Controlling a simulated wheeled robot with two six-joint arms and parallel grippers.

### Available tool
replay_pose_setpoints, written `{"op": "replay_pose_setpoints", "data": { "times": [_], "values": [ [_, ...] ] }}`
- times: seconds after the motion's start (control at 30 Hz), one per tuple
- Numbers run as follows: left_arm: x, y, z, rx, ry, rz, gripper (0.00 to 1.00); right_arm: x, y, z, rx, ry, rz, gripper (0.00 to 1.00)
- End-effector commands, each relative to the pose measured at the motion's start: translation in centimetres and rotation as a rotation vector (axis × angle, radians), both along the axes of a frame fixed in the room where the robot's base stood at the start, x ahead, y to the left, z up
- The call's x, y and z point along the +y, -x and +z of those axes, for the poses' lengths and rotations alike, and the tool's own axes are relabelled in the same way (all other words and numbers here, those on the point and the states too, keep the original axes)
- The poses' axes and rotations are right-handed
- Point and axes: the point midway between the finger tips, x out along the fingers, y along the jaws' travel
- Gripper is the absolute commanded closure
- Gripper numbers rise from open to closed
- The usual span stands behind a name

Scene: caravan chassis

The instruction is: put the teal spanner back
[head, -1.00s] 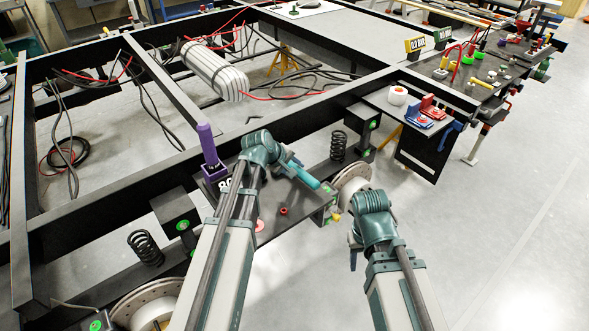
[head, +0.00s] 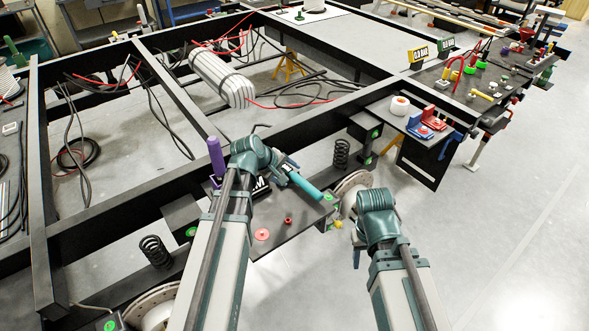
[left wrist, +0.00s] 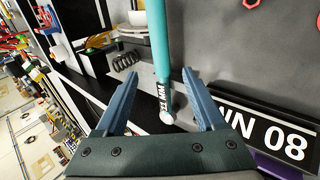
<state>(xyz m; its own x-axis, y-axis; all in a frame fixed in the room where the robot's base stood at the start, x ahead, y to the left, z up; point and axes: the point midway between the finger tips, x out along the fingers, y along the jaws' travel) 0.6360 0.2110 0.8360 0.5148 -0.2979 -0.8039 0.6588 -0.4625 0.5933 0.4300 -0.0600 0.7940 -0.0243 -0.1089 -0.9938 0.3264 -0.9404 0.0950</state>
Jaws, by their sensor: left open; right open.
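The teal spanner (head: 305,186) lies slantwise over the dark plate at the front of the chassis in the head view. My left gripper (left wrist: 158,85) is open, with a gap on both sides of the spanner. It also shows in the head view (head: 284,162) at the spanner's upper left end. My right gripper (head: 358,247) hangs open and empty over the floor at the right. Its fingers are partly hidden.
A purple upright handle (head: 215,155) stands left of my left wrist. A coil spring (head: 341,153) and a brake disc (head: 352,185) are beyond the spanner. A red ring (head: 262,234) lies on the plate. A black sign (left wrist: 265,135) is close to the left gripper. Floor at right is clear.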

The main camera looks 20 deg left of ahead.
Motion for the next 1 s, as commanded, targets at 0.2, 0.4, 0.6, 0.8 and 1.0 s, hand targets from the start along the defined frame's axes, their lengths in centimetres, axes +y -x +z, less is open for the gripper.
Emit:
{"op": "replay_pose_setpoints", "data": {
  "times": [0.2,0.4,0.6,0.8,1.0],
  "values": [
    [1.0,2.0,3.3,0.001,0.0,0.001,0.29,0.0,0.0,3.4,0.0,0.0,-0.001,0.5],
    [1.6,2.8,4.4,0.0,0.001,0.001,0.29,0.0,0.0,4.4,0.0,0.0,-0.001,0.5],
    [1.7,2.9,4.6,0.0,0.0,0.0,0.29,0.0,0.0,4.6,0.0,0.0,-0.001,0.5],
    [1.7,2.9,4.5,0.0,0.0,0.0,0.29,0.0,0.0,4.5,0.0,0.0,-0.001,0.5],
    [1.7,2.9,4.5,0.0,0.0,0.0,0.29,0.0,0.0,4.5,0.0,0.0,-0.001,0.5]
  ]
}}
